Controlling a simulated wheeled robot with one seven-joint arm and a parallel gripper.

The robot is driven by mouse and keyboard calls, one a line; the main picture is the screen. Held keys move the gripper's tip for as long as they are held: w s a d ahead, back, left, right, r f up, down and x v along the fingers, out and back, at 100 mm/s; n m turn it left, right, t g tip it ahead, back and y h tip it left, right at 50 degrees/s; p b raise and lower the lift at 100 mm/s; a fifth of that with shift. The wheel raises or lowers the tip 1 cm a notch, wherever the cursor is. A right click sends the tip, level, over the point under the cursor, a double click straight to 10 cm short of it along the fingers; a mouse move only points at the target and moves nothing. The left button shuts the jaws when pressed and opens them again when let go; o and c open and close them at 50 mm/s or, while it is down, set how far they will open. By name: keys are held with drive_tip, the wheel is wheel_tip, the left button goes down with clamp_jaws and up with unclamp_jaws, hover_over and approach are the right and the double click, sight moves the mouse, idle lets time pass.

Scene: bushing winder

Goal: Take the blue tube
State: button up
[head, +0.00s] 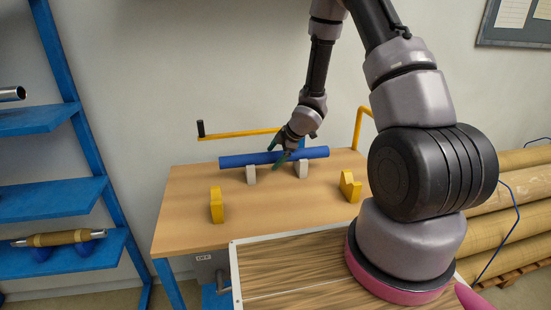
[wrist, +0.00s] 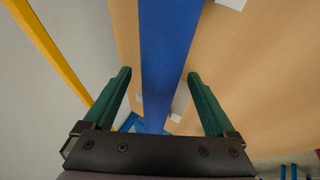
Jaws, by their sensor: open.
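The blue tube (head: 247,158) lies level across two pale support blocks on the wooden table. In the wrist view the blue tube (wrist: 168,60) runs lengthwise between the two fingers of my gripper. My gripper (head: 283,147) is at the tube near its middle in the head view. In the wrist view my gripper (wrist: 160,75) is open, with one green finger on each side of the tube and a gap visible on both sides. Whether the fingertips reach below the tube cannot be told.
The table (head: 185,205) carries two yellow blocks, a left one (head: 217,205) and a right one (head: 350,186), in front of the tube. A yellow crank bar (head: 240,134) stands behind it. A blue shelf rack (head: 95,190) is left; large brown rolls (head: 520,190) are right.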

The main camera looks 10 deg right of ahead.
clamp_jaws()
drive_tip(key=shift+r, duration=0.15)
